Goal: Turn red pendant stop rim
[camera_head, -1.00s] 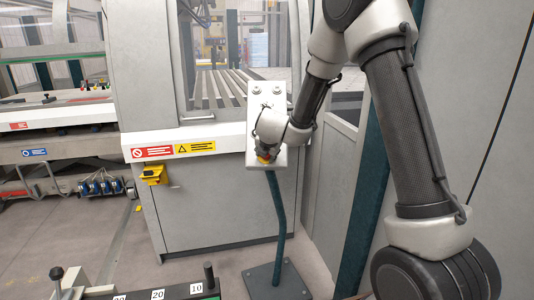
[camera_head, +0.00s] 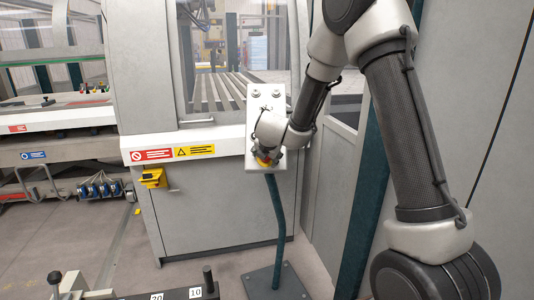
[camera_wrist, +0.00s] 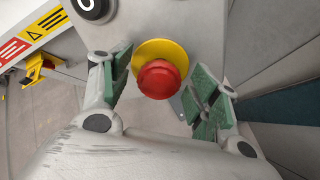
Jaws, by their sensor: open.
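The red stop button (camera_wrist: 160,80) sits on a yellow disc (camera_wrist: 163,50) on the pale pendant box (camera_wrist: 190,22) in the wrist view. In the head view the pendant box (camera_head: 281,104) stands on a dark green post, and my wrist covers most of its lower half. My gripper (camera_wrist: 165,90) is open, with one green-padded finger on each side of the red rim. Gaps show between both fingers and the rim, so I see no contact. In the head view my gripper (camera_head: 266,156) is at the box's lower part, where a little yellow and red shows.
The green post (camera_head: 279,215) rises from a floor plate (camera_head: 273,283). A grey machine cabinet (camera_head: 220,200) stands close behind the pendant. A yellow device (camera_head: 153,178) is on the cabinet's left. A round black control (camera_wrist: 92,5) is above the button.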

